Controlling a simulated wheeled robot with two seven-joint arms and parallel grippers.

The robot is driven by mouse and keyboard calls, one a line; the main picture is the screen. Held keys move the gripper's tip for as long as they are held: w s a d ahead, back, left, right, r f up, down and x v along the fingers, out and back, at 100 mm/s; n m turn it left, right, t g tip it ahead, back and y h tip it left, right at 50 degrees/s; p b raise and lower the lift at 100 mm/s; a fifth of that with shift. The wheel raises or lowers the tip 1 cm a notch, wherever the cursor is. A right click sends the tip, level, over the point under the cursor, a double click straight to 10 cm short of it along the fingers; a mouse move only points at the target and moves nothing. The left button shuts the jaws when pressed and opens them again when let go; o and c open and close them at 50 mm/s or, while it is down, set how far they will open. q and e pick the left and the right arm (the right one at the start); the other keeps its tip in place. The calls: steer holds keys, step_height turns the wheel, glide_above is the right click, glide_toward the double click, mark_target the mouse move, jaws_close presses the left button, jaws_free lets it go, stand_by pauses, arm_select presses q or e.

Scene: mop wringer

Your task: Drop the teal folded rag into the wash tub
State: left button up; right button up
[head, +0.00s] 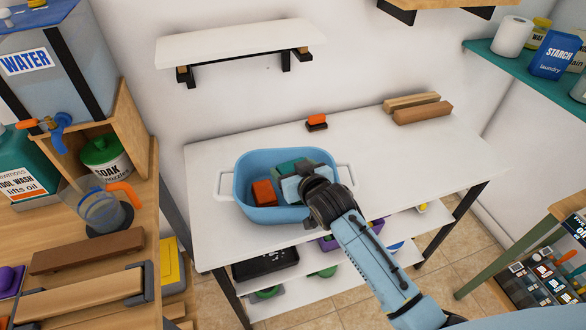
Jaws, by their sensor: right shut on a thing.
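The light blue wash tub (243,185) with white side handles stands on the white table. My right arm reaches in from the lower right, and my right gripper (291,180) is over the tub's inside. The teal folded rag (290,166) shows just beyond the gripper, within the tub's outline. The gripper is shut on the rag; its fingertips are mostly hidden by the wrist and hand. I cannot tell whether the rag touches the tub's floor. A red-orange block-like thing (264,192) lies in the tub's left part. My left gripper is not in view.
The white table (400,160) is clear right of the tub. An orange-topped brush (316,121) and wooden blocks (421,110) lie at its back. A wall shelf (240,42) hangs above. A wooden bench with a jug (103,207) and water tank (50,70) stands left.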

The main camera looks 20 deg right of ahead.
steer(key=shift+r, duration=0.1)
steer(key=o, duration=1.1)
steer(key=shift+c, duration=0.2)
steer(key=p+v, duration=0.1)
steer(key=v, duration=1.2)
steer(key=shift+p, duration=0.35)
steer(key=shift+s+d, duration=0.1)
steer(key=shift+s, duration=0.05)
